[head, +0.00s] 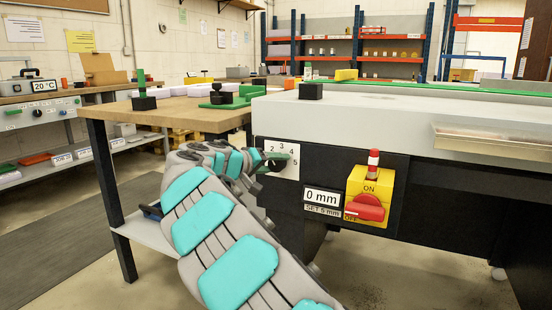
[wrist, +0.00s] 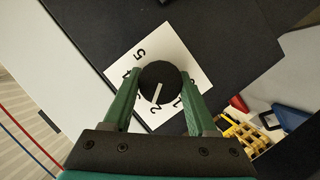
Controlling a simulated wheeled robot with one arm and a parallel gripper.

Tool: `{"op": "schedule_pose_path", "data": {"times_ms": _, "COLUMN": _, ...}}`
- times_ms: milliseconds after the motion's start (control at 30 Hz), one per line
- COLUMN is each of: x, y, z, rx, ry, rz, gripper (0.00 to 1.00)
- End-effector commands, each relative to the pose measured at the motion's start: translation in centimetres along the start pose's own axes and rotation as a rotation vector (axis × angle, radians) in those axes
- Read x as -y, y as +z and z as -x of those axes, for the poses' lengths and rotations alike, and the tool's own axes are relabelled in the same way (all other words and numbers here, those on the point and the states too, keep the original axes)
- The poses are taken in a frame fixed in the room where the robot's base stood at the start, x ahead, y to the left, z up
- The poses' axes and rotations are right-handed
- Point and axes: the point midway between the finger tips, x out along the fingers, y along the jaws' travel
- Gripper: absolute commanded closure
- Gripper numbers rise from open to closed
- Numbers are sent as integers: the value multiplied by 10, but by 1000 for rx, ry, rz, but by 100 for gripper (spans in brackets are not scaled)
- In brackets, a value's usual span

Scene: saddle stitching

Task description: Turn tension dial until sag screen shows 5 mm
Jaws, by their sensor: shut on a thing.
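The tension dial (wrist: 160,78) is a round black knob with a white pointer line, on a white plate (wrist: 137,58) with printed numbers. The pointer is toward the 2. My gripper (wrist: 158,84) has its green fingers on either side of the knob, shut on it. In the head view the number plate (head: 287,150) is on the machine's dark front, and my gripper (head: 268,162) reaches it from the left, hiding part of the dial. The sag screen (head: 322,197) reads 0 mm, above a label (head: 322,210) reading SET 5 mm.
A yellow switch box (head: 369,190) with a red handle, marked ON and OFF, is right of the screen. A metal ledge (head: 490,140) juts out at the right. A wooden bench (head: 165,113) stands at the left. Open floor lies in front.

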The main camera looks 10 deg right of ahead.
Motion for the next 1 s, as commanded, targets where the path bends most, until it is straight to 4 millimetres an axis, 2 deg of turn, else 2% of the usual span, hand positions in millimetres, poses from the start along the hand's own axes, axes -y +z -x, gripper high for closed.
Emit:
{"op": "schedule_pose_path", "data": {"times_ms": 400, "x": 1, "y": -2, "z": 0, "rx": -4, "ry": 72, "rz": 180, "gripper": 98}}
{"op": "schedule_pose_path", "data": {"times_ms": 933, "x": 2, "y": -2, "z": 1, "rx": -6, "ry": 82, "rz": 204, "gripper": 98}}
{"op": "schedule_pose_path", "data": {"times_ms": 967, "x": 2, "y": -2, "z": 1, "rx": -6, "ry": 82, "rz": 203, "gripper": 41}}
{"op": "schedule_pose_path", "data": {"times_ms": 1000, "x": 2, "y": -1, "z": 1, "rx": -5, "ry": 82, "rz": 203, "gripper": 36}}
